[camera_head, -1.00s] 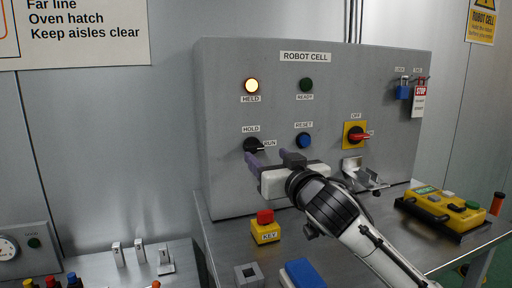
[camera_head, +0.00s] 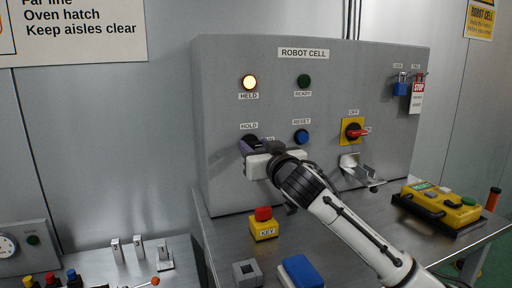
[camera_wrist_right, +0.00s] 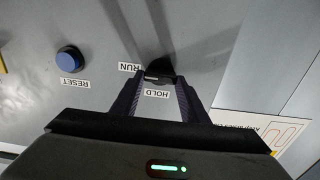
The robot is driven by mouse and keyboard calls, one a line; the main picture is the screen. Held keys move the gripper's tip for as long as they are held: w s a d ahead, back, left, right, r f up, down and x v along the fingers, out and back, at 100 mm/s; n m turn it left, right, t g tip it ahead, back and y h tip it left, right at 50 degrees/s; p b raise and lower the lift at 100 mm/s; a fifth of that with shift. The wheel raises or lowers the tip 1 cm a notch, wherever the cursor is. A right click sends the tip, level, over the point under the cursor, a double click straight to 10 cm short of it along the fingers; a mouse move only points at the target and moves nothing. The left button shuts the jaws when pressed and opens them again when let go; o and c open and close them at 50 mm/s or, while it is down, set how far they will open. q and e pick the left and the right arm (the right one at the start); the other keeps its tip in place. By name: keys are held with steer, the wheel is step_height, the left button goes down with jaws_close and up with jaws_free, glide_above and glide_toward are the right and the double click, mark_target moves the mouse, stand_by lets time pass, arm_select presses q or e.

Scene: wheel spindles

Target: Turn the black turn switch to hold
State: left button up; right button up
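The black turn switch (camera_head: 252,139) is on the grey ROBOT CELL panel, by the HOLD and RUN labels. In the right wrist view the switch (camera_wrist_right: 161,72) shows between my right fingertips, with the HOLD label (camera_wrist_right: 156,93) nearer the palm and the RUN label (camera_wrist_right: 130,67) to the left. My right gripper (camera_head: 252,147) is at the switch and covers much of it in the head view. In the wrist view its fingers (camera_wrist_right: 160,84) are apart, either side of the switch; whether they touch it I cannot tell. The HELD lamp (camera_head: 250,82) is lit. My left gripper is not in view.
The blue RESET button (camera_head: 301,137) and red-yellow rotary switch (camera_head: 354,131) are to the right on the panel (camera_head: 320,90). A metal bracket (camera_head: 357,168) sticks out below.

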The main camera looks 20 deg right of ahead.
steer(key=c, duration=0.4)
steer(key=shift+o, duration=0.2)
